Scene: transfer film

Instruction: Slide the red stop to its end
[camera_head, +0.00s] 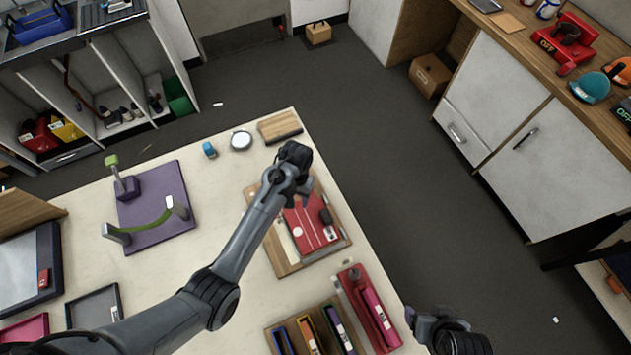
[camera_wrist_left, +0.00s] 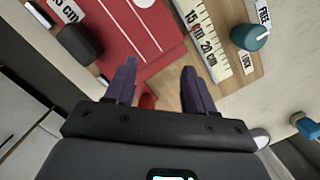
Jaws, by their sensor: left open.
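A wooden board (camera_head: 259,238) with a red panel (camera_head: 310,226) lies on the table. In the left wrist view the red panel (camera_wrist_left: 120,30) has white lines, with a ruler (camera_wrist_left: 207,45) marked 15 cm and 20 cm beside it. A small red piece, perhaps the red stop (camera_wrist_left: 148,101), shows partly between my left gripper's fingers; the gripper body hides the rest. My left gripper (camera_wrist_left: 160,88) is open over the board's far end; it shows in the head view (camera_head: 303,190). My right gripper (camera_head: 420,318) is at the bottom right, its jaws unclear.
A teal knob (camera_wrist_left: 250,37) sits between FREE and LOCK labels. A dark block (camera_wrist_left: 80,42) is at the panel's side. A red binder-like case (camera_head: 358,305) and a wooden rack (camera_head: 300,318) stand nearer. A purple stand (camera_head: 160,235) is at left.

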